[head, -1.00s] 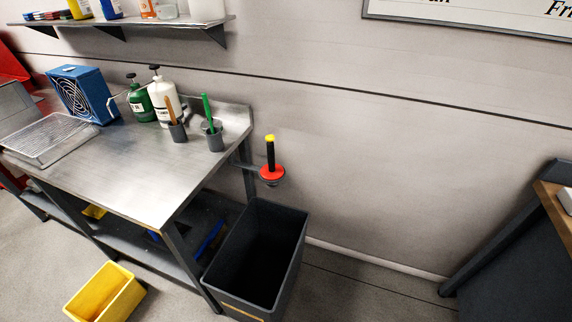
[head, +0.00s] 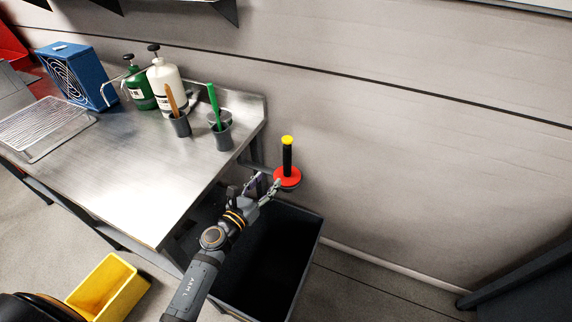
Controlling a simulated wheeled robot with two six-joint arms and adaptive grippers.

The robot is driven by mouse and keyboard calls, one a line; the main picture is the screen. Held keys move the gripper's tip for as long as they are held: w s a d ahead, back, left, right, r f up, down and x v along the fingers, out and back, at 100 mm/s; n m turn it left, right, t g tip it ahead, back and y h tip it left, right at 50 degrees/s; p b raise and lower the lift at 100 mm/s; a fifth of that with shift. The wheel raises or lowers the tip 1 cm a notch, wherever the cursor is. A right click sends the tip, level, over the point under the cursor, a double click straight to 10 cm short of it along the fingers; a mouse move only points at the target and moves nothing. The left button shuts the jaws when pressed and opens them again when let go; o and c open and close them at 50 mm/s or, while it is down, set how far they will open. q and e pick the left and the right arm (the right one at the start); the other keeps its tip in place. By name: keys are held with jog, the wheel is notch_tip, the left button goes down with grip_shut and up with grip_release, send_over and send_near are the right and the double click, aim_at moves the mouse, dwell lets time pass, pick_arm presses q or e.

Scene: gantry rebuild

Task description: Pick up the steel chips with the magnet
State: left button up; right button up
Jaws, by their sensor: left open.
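The magnet (head: 287,160) stands upright in the head view, with a yellow cap, a black handle and a red round base. It sits on a small holder off the right end of the steel bench. My left gripper (head: 268,186) is open, just left of and below the magnet's red base. It looks close to the base; I cannot tell whether they touch. No steel chips can be made out. My right gripper is not in view.
A dark grey bin (head: 312,245) stands open below the magnet, partly hidden by my left arm. A steel bench (head: 120,170) carries cups with brushes, two pump bottles and a blue fan box (head: 72,75). A yellow bin (head: 108,285) is on the floor.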

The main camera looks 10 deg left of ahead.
aim_at(285, 163)
pick_arm(q)
jog(key=w+d, duration=0.1)
jog(key=w+m, duration=0.1)
jog(key=w, duration=0.1)
jog(key=w+d+r+m, duration=0.1)
jog(key=shift+w+d+r+h+p, duration=0.1)
jog(key=shift+w+d+h+p, duration=0.05)
jog(key=shift+d+h+p, duration=0.2)
jog(key=shift+w, duration=0.25)
jog(key=shift+w+d, duration=0.15)
jog(key=shift+w, duration=0.15)
jog(key=x, duration=0.4)
jog(key=shift+w+d, duration=0.1)
jog(key=shift+w, duration=0.15)
jog(key=shift+s, duration=0.15)
jog(key=shift+c, duration=0.8)
grip_shut()
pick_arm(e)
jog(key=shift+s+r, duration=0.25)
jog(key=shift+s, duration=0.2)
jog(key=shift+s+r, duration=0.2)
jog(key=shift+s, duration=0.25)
